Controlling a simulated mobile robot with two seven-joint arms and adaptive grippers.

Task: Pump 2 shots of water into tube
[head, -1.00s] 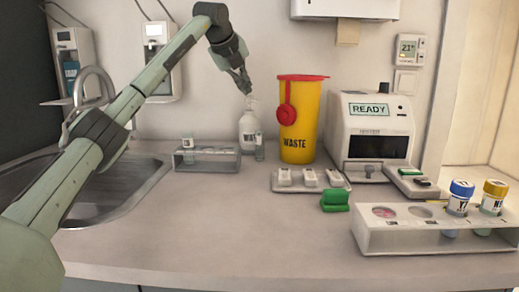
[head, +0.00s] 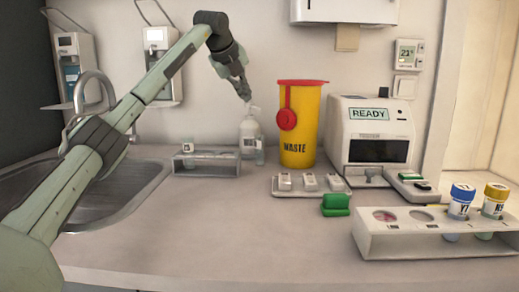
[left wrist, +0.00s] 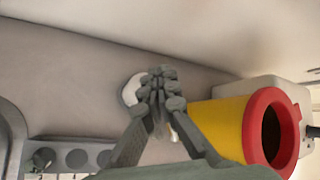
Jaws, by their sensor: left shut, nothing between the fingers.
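A white pump bottle (head: 250,136), its label partly hidden, stands at the back of the counter left of the waste bin. My left gripper (head: 247,98) is shut and empty, pointing down right at the top of the bottle's pump head. I cannot tell whether it touches the pump. A small clear tube (head: 260,157) stands upright in front of the bottle, at its right. In the left wrist view the closed fingers (left wrist: 161,76) cover much of the white bottle (left wrist: 131,91). My right gripper is in neither view.
A grey rack (head: 207,168) with a labelled vial is left of the bottle. The yellow waste bin (head: 299,135) stands close on its right. The sink (head: 90,205) is at left; a white rack (head: 400,246) with capped containers is front right. The front middle counter is clear.

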